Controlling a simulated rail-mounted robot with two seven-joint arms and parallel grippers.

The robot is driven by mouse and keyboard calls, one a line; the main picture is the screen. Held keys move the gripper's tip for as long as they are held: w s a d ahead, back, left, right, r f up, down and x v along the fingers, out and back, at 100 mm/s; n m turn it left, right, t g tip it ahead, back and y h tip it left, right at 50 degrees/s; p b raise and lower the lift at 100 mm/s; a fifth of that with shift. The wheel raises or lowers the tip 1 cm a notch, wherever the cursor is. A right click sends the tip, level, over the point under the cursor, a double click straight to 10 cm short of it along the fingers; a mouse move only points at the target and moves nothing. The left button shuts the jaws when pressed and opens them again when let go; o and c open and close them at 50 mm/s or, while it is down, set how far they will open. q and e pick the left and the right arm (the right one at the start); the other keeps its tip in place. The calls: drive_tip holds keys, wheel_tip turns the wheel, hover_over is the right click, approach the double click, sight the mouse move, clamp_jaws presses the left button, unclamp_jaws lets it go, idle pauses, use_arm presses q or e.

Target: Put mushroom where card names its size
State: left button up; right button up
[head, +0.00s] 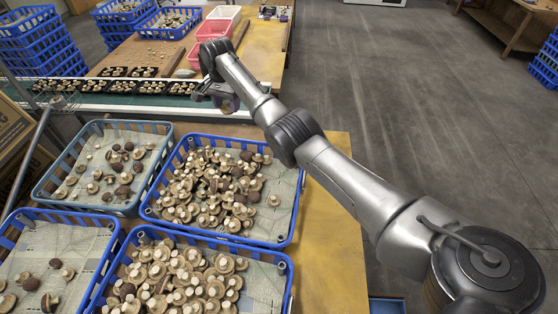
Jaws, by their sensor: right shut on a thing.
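My right gripper (216,96) is at the far end of my right arm, above the near edge of the green conveyor. It is shut on a brownish mushroom (228,104), partly hidden by the jaws. Black trays (152,87) of mushrooms stand in a row on the conveyor to its left. Loose mushrooms fill the blue crate (289,232) below the gripper and the nearest blue crate (289,275). Fewer lie in the grey-blue crate (39,186) and the left blue crate (108,226). I cannot make out a size card. My left gripper is not in view.
The green conveyor (110,98) runs across behind the crates. Beyond it are pink bins (212,30), a white bin (224,12), and stacked blue crates (45,45). A metal pole (27,165) slants up at the left. The yellow tabletop (335,250) is bare at right.

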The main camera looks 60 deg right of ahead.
drive_tip(key=s+d+f+m+b, duration=0.1)
drive_tip(key=s+f, duration=0.3)
drive_tip(key=f, duration=0.6)
drive_tip(key=s+d+f+m, duration=0.2)
drive_tip(key=s+d+f, duration=0.2)
drive_tip(key=f, duration=0.6)
drive_tip(key=s+d+f+m+b, duration=0.1)
drive_tip(key=s+d+f+m, duration=0.1)
drive_tip(key=s+f, duration=0.4)
wheel_tip(320, 180, down, 4)
drive_tip(key=shift+d+m+b, duration=0.3)
drive_tip(key=shift+d+b, duration=0.05)
drive_tip(key=shift+d, duration=0.2)
wheel_tip(320, 180, down, 10)
drive_tip(key=b, duration=1)
drive_tip(key=shift+r+b, duration=0.2)
drive_tip(key=shift+b, duration=0.2)
drive_tip(key=o, duration=0.8)
drive_tip(key=shift+c, duration=0.2)
